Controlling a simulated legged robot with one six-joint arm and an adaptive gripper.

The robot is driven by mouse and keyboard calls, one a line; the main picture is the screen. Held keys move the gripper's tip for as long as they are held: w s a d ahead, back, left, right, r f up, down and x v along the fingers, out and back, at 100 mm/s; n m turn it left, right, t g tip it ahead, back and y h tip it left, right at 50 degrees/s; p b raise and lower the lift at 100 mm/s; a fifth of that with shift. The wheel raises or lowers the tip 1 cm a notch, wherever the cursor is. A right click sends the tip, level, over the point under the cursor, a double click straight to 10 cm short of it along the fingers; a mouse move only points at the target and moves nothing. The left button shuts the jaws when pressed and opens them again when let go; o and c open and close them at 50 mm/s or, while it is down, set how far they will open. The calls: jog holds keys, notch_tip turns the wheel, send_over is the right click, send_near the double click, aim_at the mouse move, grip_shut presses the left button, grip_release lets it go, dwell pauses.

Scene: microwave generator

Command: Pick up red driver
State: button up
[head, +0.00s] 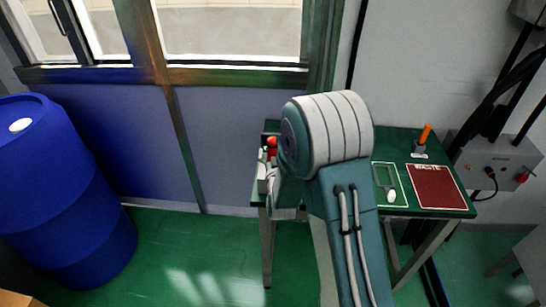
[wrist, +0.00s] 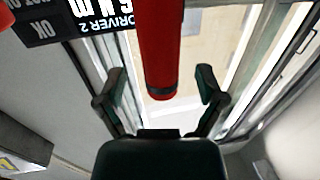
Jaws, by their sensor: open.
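The red driver (wrist: 163,45) comes down from the top edge in the wrist view as a red cylinder with a dark band near its rounded end. My gripper (wrist: 158,82) is open, with one dark finger on each side of the driver's end. Gaps show between the driver and both fingers. The driver's upper part is outside the wrist view. In the head view, a small red shape (head: 271,143) shows just left of my arm, at the table's left end. My arm hides much of that area, and I cannot tell whether it is the same driver.
A black label (wrist: 105,20) reading "DRIVER 2" is beside the driver. The green table (head: 455,207) holds an orange-handled item (head: 425,134), a dark red panel (head: 436,187) and a small white item (head: 391,195). A blue barrel (head: 65,195) stands left; green floor (head: 190,255) lies clear between.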

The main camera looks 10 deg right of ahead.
jog(key=shift+w, duration=1.05)
jog(key=shift+c, duration=0.4)
grip_shut()
